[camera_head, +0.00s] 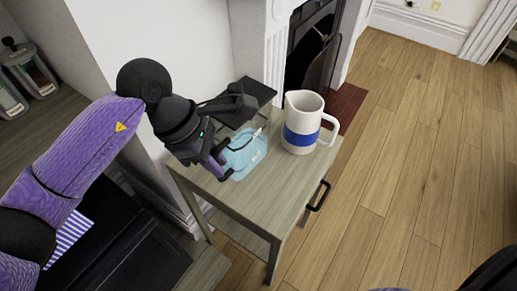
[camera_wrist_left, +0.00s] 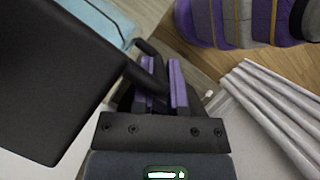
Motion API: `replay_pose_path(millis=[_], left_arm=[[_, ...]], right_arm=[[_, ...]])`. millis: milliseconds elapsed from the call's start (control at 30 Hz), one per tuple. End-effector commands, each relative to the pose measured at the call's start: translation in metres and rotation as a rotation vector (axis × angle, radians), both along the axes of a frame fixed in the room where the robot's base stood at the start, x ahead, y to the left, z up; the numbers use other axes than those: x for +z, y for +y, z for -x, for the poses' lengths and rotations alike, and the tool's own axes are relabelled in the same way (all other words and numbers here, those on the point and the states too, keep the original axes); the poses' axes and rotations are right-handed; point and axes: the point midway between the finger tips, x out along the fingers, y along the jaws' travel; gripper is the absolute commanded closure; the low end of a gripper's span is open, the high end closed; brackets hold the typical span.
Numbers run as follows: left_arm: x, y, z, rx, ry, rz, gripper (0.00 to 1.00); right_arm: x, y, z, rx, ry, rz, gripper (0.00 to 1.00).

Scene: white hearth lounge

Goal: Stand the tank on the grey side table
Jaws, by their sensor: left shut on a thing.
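The tank is a light blue, see-through vessel (camera_head: 246,154) at the left part of the grey side table (camera_head: 275,190). My left gripper (camera_head: 222,160) is at its near left side, pointing down, and is shut on it. In the left wrist view, the purple finger pads (camera_wrist_left: 166,85) are close together around a dark bar, which looks like a handle. A pale blue strip of the tank (camera_wrist_left: 98,18) shows at the top left there. I cannot tell whether the tank's base touches the tabletop. My right gripper is out of view.
A white jug with a blue band (camera_head: 302,125) stands right of the tank. A flat black object (camera_head: 247,92) lies behind it by the wall. The table's front right is clear. A fireplace (camera_head: 312,45) is behind.

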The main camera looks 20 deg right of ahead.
Motion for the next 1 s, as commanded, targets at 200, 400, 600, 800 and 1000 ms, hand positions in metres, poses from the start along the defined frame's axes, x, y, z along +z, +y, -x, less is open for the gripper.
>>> replay_pose_path(millis=[200, 400, 600, 800, 1000], left_arm=[[-0.040, -0.007, 0.000, 0.064, 0.006, 0.000, 1.00], [-0.069, -0.007, -0.001, 0.061, 0.002, 0.000, 1.00], [-0.102, -0.007, 0.000, 0.058, 0.003, 0.000, 1.00], [-0.101, -0.006, 0.000, 0.058, 0.002, -0.004, 0.77], [-0.100, -0.006, 0.000, 0.059, 0.001, -0.003, 0.48]], right_arm=[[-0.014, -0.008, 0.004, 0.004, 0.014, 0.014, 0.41], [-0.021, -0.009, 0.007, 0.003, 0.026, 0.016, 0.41], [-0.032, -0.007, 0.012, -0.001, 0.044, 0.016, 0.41], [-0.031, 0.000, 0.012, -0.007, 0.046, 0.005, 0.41], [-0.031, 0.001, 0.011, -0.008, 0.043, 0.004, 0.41]])
